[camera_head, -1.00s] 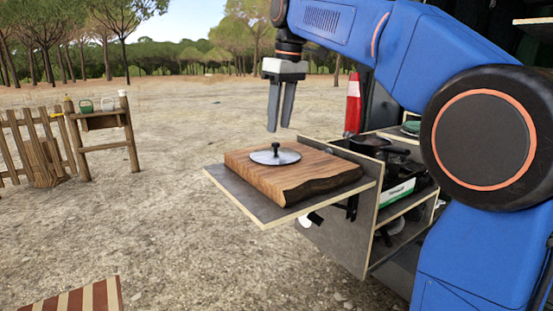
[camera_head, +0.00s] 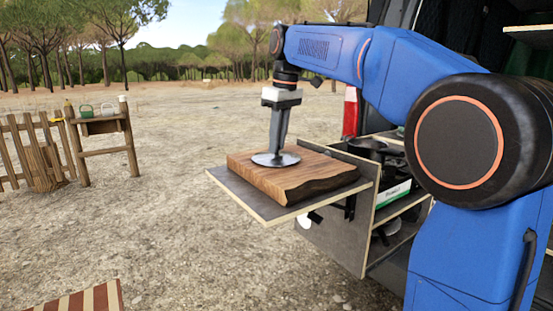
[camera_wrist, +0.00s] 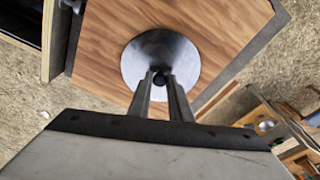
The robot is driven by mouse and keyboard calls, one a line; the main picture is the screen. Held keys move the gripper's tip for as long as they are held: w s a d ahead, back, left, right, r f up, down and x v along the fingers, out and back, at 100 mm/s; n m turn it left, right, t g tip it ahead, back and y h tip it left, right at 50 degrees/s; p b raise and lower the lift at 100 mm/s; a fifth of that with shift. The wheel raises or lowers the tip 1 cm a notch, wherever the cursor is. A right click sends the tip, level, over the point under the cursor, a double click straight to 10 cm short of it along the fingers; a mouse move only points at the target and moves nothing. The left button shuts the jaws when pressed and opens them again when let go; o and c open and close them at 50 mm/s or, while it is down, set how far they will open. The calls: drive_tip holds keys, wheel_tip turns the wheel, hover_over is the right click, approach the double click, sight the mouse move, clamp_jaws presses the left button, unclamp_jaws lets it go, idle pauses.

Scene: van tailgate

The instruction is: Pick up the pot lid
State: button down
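The pot lid (camera_head: 291,160) is a round, dark metal disc with a small black knob. It lies flat on a wooden cutting board (camera_head: 330,172). In the wrist view, the lid (camera_wrist: 159,50) shows from above near the top middle, on the wood grain. My gripper (camera_head: 276,150) points straight down over the lid's centre. In the wrist view, my gripper's two fingertips (camera_wrist: 160,76) sit on either side of the dark knob, which fills the gap between them. The fingers hide the knob in the head view. The lid shows no visible gap above the board.
The board rests on a grey shelf (camera_head: 240,197) that juts out from the van. A drawer unit (camera_head: 335,235) stands to its right, with a black pan (camera_head: 366,146) on top. Open gravel lies left of the shelf. A wooden stand (camera_head: 104,126) is farther left.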

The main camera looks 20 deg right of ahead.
drive_tip(key=shift+r, duration=0.1)
wheel_tip(320, 180, up, 10)
drive_tip(key=shift+d, duration=0.15)
idle(0.5)
